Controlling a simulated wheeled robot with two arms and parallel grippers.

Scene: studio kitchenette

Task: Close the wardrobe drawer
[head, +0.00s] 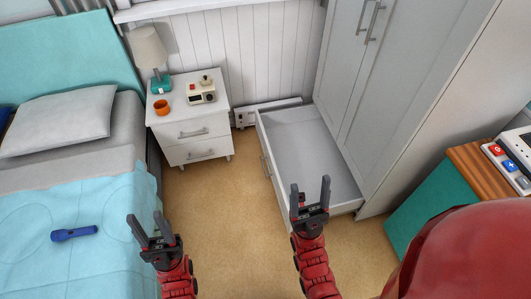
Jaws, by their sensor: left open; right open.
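The wardrobe (400,90) is pale grey with tall doors and stands at the right. Its bottom drawer (280,192) is pulled out to the left and looks empty inside. The drawer's handle (266,166) is on its front face. My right gripper (310,190) is open and empty, and in the picture it overlaps the near end of the drawer. I cannot tell whether it touches the drawer. My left gripper (148,229) is open and empty, further left near the bed's edge. Part of the drawer's near end is hidden behind my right gripper.
A bed (75,180) with a blue flashlight (74,233) on it fills the left. A white nightstand (190,128) with a lamp (150,50), an orange cup (162,107) and a small device stands at the back. Brown floor (215,205) is clear between bed and drawer.

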